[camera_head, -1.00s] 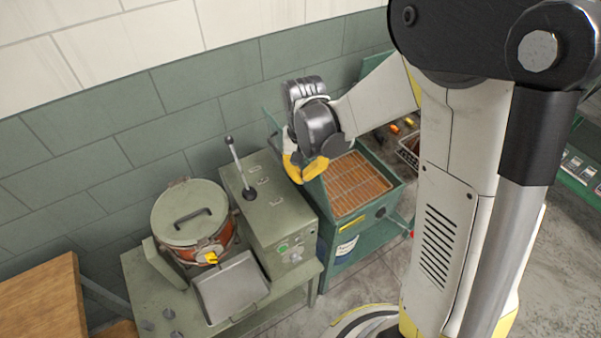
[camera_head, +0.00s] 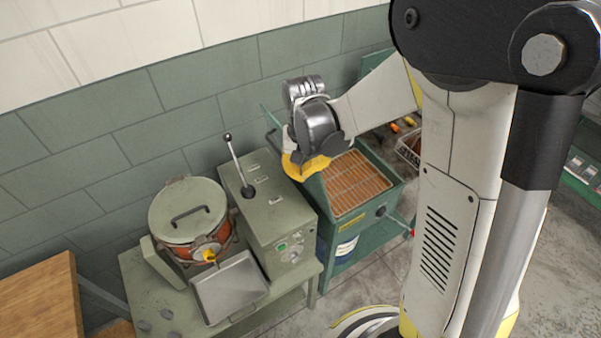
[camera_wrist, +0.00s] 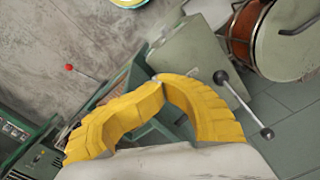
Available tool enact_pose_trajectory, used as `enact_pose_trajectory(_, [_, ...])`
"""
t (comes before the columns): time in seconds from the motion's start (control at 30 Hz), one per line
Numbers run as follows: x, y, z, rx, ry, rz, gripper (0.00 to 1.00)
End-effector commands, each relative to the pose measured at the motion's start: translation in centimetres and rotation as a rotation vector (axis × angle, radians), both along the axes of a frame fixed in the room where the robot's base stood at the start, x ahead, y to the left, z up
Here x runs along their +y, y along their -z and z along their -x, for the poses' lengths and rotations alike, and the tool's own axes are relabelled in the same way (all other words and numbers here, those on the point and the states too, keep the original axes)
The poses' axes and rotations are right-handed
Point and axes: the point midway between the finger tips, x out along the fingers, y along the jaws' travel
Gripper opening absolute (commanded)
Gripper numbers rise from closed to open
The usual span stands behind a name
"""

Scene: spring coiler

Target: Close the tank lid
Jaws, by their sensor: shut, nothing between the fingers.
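The teal tank (camera_head: 384,196) stands right of the bench, with a brown grate (camera_head: 354,184) inside. Its teal lid (camera_head: 270,121) appears to stand upright at the tank's left edge, so the top is open. The lid is mostly hidden behind my wrist. My gripper (camera_head: 305,168), with yellow fingers, is above the tank's left edge, close to the lid; I cannot tell if they touch. In the wrist view the fingers (camera_wrist: 157,80) meet at the tips, shut and empty, with teal parts partly hidden behind them.
A grey-green machine box with a black-knobbed lever (camera_head: 235,160) stands left of the tank. Further left are a round lidded pot (camera_head: 187,212) and a metal tray (camera_head: 230,287) on the bench. A red-knobbed rod (camera_head: 408,233) sticks out at the tank's right front.

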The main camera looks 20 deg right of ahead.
Motion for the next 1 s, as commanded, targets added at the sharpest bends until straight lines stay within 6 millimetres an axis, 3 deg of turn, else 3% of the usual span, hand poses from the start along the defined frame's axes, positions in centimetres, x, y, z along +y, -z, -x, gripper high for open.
enact_pose_trajectory(0.03, [0.3, 1.6, 0.7, 0.012, 0.0, -0.009, 0.0])
enact_pose_trajectory(0.2, [0.2, 2.5, 0.6, 0.012, 0.001, -0.009, 0.0])
enact_pose_trajectory(0.57, [0.1, 2.6, 0.5, 0.012, 0.004, -0.01, 0.0])
enact_pose_trajectory(1.0, [-2.4, 2.0, -0.1, 0.008, 0.006, -0.003, 0.0])
